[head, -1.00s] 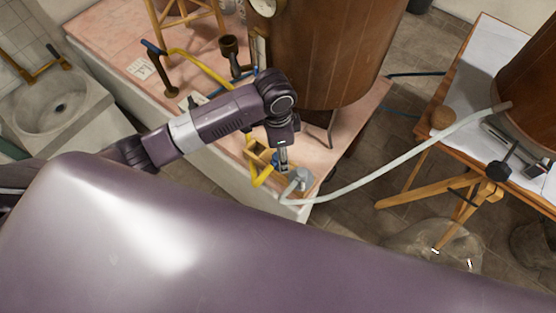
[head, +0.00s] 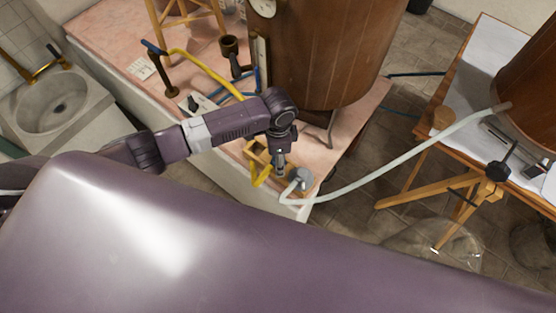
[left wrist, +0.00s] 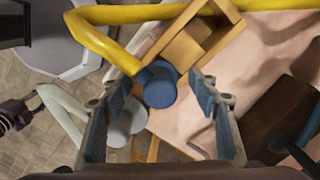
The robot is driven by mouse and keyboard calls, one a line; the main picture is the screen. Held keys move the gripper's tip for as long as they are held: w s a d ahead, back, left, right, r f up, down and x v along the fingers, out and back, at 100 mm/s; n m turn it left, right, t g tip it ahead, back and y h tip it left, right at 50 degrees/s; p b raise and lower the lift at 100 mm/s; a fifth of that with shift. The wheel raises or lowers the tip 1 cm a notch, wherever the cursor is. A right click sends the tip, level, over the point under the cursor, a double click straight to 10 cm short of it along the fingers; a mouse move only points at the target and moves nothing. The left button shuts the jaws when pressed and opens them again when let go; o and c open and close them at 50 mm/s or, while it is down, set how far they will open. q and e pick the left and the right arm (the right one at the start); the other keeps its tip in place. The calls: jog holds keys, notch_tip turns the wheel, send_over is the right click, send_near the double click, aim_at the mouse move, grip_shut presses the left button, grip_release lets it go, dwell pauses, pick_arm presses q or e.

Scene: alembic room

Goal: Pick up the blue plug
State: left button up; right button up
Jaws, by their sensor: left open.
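The blue plug (left wrist: 158,84) shows in the left wrist view as a short round cylinder beside a small wooden frame (left wrist: 195,45). A yellow tube (left wrist: 105,38) passes close by it. My left gripper (left wrist: 163,122) is open, with its two blue-padded fingers on either side of the picture. The plug appears between and beyond the fingertips, not gripped. In the head view, my left gripper (head: 281,168) is over the pink bench's near corner, and I cannot make out the plug there. My right gripper is not in view.
A grey fitting (head: 300,179) with a pale hose (head: 375,180) stands close to the right of my left gripper. A large brown vat (head: 320,50) rises behind it on the pink bench (head: 345,125). A wooden table (head: 455,140) stands at the right.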

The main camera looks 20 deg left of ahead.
pick_arm(q)
jog(key=c, duration=1.3)
jog(key=shift+r, duration=0.2)
